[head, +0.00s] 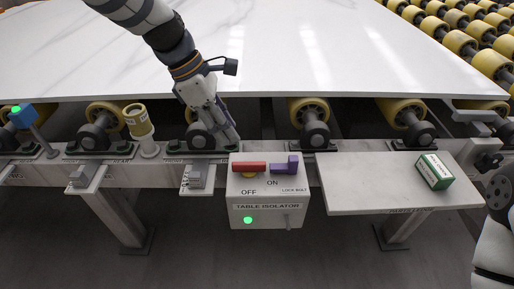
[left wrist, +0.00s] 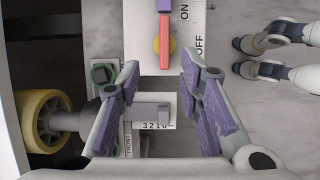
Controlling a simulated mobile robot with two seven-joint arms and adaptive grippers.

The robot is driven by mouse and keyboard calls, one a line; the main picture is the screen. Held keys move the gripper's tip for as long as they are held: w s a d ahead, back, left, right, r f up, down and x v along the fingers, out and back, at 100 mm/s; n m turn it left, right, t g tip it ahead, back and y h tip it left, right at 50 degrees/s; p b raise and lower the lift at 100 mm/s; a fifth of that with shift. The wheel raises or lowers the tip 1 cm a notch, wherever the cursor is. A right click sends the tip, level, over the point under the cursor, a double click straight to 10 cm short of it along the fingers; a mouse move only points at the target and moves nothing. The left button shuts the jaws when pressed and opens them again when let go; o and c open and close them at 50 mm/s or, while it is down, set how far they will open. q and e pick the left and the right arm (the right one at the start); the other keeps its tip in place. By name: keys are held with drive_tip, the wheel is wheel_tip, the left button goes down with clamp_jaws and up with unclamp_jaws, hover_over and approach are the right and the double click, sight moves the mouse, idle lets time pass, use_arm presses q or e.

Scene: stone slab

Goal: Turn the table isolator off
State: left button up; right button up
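The table isolator (head: 270,215) is a grey box on the frame's front edge with a lit green lamp (head: 248,220). Its red handle (head: 249,167) lies level, left to right, over a yellow hub, above the ON and OFF lettering. A purple lock bolt (head: 285,167) sits in line with the handle's right end; I cannot tell whether they touch. My left gripper (head: 228,138) is just behind and left of the box. In the left wrist view, the left gripper (left wrist: 160,64) is open and empty, with the red handle (left wrist: 165,42) ahead between its fingers.
The white stone slab (head: 270,45) lies behind over yellow rollers (head: 308,110). A shelf (head: 370,190) right of the isolator holds a green and white box (head: 435,171). A yellow cylinder (head: 138,120) and a blue post-mounted box (head: 22,115) stand left.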

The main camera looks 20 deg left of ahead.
sight(248, 163)
use_arm(q)
drive_tip(key=x, duration=0.7)
drive_tip(key=b+x, duration=0.1)
drive_tip(key=x, duration=0.3)
drive_tip(key=shift+s+f, duration=0.25)
drive_tip(key=shift+s, duration=0.1)
drive_tip(key=shift+c, duration=0.5)
clamp_jaws()
